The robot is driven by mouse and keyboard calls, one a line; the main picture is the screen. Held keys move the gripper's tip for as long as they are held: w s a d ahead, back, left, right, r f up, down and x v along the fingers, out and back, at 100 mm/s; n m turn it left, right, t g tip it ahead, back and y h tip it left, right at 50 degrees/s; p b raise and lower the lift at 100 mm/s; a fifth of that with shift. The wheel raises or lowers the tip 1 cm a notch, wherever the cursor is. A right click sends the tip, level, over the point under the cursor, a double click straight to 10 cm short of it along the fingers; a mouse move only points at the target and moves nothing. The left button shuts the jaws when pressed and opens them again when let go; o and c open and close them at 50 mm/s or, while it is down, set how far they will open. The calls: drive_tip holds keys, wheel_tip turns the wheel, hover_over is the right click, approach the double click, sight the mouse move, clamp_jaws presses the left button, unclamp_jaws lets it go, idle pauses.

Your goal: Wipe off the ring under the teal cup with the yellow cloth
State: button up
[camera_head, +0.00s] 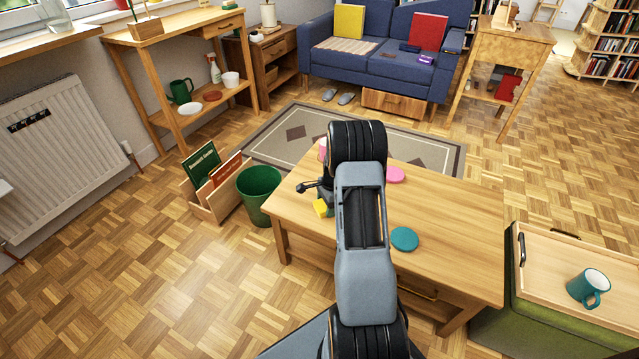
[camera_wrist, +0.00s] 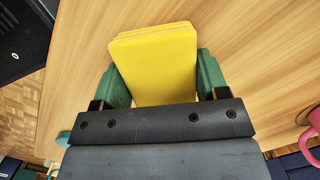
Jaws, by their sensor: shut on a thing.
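My gripper (camera_wrist: 155,80) is shut on the folded yellow cloth (camera_wrist: 155,60), which sits between its two green finger pads. In the head view the cloth (camera_head: 320,208) shows as a small yellow block at the left part of the wooden coffee table (camera_head: 460,205), beside my arm. I cannot tell whether it touches the tabletop. A teal cup (camera_head: 588,287) stands upright on a wooden tray (camera_head: 555,255) at the right, away from my gripper. A flat teal disc (camera_head: 404,239) lies on the coffee table. I see no ring mark; my arm hides part of the tabletop.
A pink disc (camera_head: 395,174) lies on the coffee table. A pink mug (camera_wrist: 312,148) shows at the wrist view's right edge. A green bin (camera_head: 259,193) stands left of the table. The tray rests on a green ottoman (camera_head: 500,325). The parquet at front left is clear.

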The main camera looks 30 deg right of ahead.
drive_tip(key=shift+w+a, duration=0.45)
drive_tip(key=shift+w, duration=0.25)
wheel_tip(320, 180, up, 3)
drive_tip(key=shift+f+p, duration=0.2)
drive_tip(key=shift+p, duration=0.7)
drive_tip(key=shift+r+p, duration=2.2)
drive_tip(key=shift+r, duration=0.5)
